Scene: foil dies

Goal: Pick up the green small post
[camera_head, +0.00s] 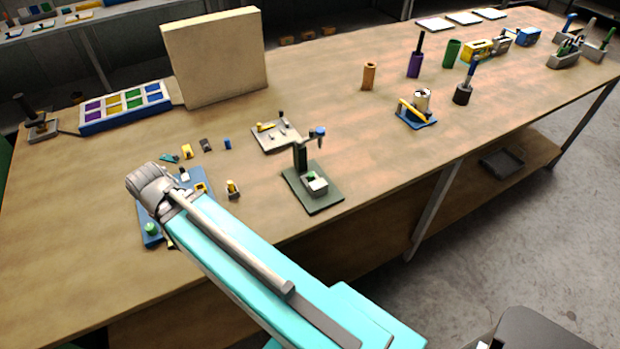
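A small green round-topped piece (151,228) stands at the near left of a blue board (150,241) on the workbench. It looks like the green small post, but it is too small to be sure. My arm reaches in from the lower right, and its grey wrist (155,187) is over the blue board, above and behind the green piece in the picture. My gripper's fingers are hidden by the wrist and arm. The arm also hides part of the board. A few yellow and white pieces (200,188) show on the board to the right of the wrist.
A green-based press (325,197) and a yellow-topped post (232,189) stand right of the board. Several small pieces (187,151) lie behind it. A tray of coloured compartments (87,125) and an upright tan panel (215,60) are farther back. The left bench surface (70,215) is clear.

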